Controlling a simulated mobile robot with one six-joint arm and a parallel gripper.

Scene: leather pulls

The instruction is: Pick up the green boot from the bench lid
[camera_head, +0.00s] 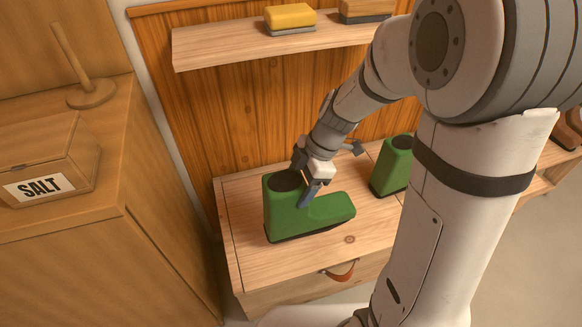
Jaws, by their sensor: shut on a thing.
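A green boot (285,215) with a dark sole stands upright on the left part of the wooden bench lid (255,262), its toe pointing right. My gripper (308,194) reaches down from the upper right and is shut on this boot, with a finger across its side where the shaft meets the foot. The far finger is mostly hidden. Any gap between the sole and the lid is too small to tell. A second green boot (391,168) stands on the lid further right, partly hidden behind my arm.
A shelf (225,49) with a yellow-topped brush (290,17) hangs on the wood panel above. A leather pull (341,271) is on the bench front. A cabinet at left carries a salt box (45,160) and a wooden peg stand (91,92). My arm hides the right side.

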